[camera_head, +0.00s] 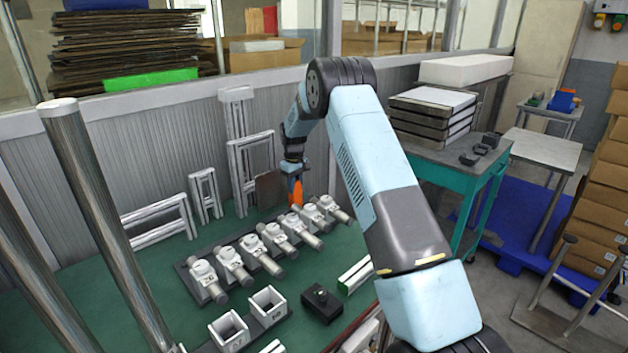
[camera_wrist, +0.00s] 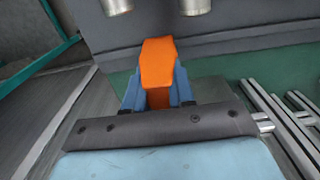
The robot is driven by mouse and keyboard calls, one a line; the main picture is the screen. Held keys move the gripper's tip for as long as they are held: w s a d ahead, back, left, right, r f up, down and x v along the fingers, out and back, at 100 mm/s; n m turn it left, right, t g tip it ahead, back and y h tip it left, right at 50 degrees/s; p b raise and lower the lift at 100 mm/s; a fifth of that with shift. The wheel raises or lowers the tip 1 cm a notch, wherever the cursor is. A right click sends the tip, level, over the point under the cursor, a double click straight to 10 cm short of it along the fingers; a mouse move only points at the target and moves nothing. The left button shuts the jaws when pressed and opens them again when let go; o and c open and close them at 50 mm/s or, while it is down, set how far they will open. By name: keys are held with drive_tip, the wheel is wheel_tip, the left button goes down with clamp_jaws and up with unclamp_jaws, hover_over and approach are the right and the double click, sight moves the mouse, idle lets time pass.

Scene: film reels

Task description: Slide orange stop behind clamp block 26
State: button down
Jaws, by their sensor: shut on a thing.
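My gripper (camera_head: 293,182) is at the back of the green table, beyond the far end of the row of clamp blocks. It is shut on the orange stop (camera_head: 298,193), which stands out between its blue fingers. In the wrist view the orange stop (camera_wrist: 158,62) sits between the fingers of my gripper (camera_wrist: 157,92). A row of several grey clamp blocks (camera_head: 271,239) with white tops runs diagonally on a dark base plate (camera_head: 192,283). Their number labels are too small to tell which is 26. Two metal cylinder ends (camera_wrist: 195,6) show ahead of the stop, apart from it.
Metal frames (camera_head: 252,165) and a brownish plate (camera_head: 270,188) stand behind the row, close to my gripper. White square sockets (camera_head: 229,332), a black box (camera_head: 322,303) and light bars (camera_head: 355,275) lie in front. A teal cart (camera_head: 462,165) stands to the right.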

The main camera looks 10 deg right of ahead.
drive_tip(key=s+a, duration=0.5)
drive_tip(key=a, duration=0.4)
idle(0.8)
drive_tip(key=s+a, duration=0.5)
drive_tip(key=a, duration=0.3)
drive_tip(key=s+a, duration=0.5)
drive_tip(key=a, duration=0.4)
idle(1.9)
drive_tip(key=shift+s+a, duration=0.1)
drive_tip(key=shift+a, duration=0.05)
drive_tip(key=s+a, duration=0.6)
drive_tip(key=a, duration=0.5)
drive_tip(key=shift+s, duration=0.15)
drive_tip(key=c, duration=1.4)
unclamp_jaws()
drive_tip(key=shift+s+a+r, duration=0.1)
drive_tip(key=o, duration=0.5)
